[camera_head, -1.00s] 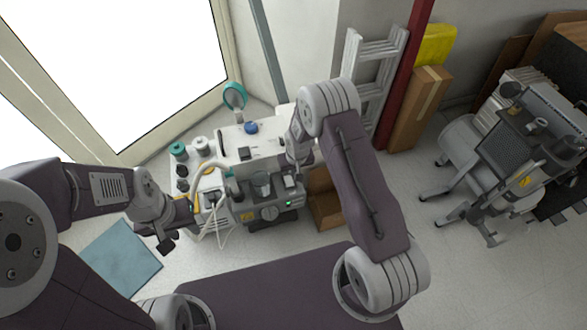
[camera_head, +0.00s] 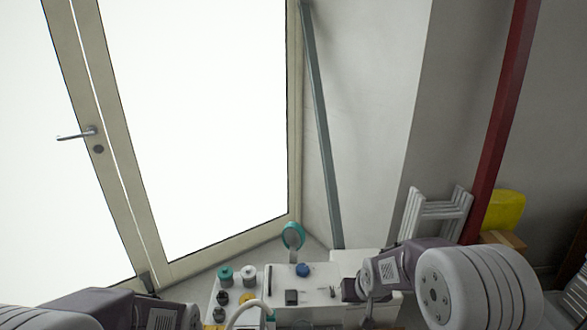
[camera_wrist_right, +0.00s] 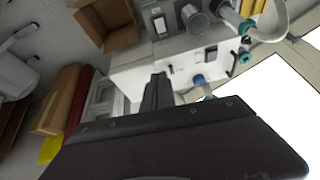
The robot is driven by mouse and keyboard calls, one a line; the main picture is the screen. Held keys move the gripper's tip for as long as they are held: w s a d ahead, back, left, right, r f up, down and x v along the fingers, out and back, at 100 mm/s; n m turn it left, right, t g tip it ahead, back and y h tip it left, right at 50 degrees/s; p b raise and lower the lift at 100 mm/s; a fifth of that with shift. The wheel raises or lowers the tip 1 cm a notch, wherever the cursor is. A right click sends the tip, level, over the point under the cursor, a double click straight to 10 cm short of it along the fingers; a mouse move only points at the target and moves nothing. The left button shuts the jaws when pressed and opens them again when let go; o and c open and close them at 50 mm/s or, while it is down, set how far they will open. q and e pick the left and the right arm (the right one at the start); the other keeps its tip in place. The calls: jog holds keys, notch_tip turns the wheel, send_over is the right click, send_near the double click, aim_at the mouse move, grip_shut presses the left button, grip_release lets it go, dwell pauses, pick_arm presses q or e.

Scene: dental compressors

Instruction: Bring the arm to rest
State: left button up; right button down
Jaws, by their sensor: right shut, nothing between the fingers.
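My right arm comes in at the lower right of the head view. Its gripper (camera_head: 350,290) is over the right part of the white compressor unit (camera_head: 283,283), near the blue knob (camera_head: 303,270). In the right wrist view the dark fingers (camera_wrist_right: 157,92) are together with nothing between them, in front of the unit's white top (camera_wrist_right: 185,65). I cannot tell the exact gap to the unit.
A glazed door (camera_head: 190,130) stands behind the unit. A grey pole (camera_head: 322,130), red post (camera_head: 503,120), white ladder (camera_head: 437,212) and yellow item (camera_head: 505,210) are at the back. An open cardboard box (camera_wrist_right: 108,22) shows in the wrist view.

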jog(key=s+r+g+p, duration=0.15)
jog(key=s+g, duration=0.25)
jog(key=s, duration=1.5)
notch_tip(320, 180, up, 14)
jog(key=p, duration=1.5)
jog(key=shift+d+r, duration=0.15)
jog(key=shift+d, duration=0.15)
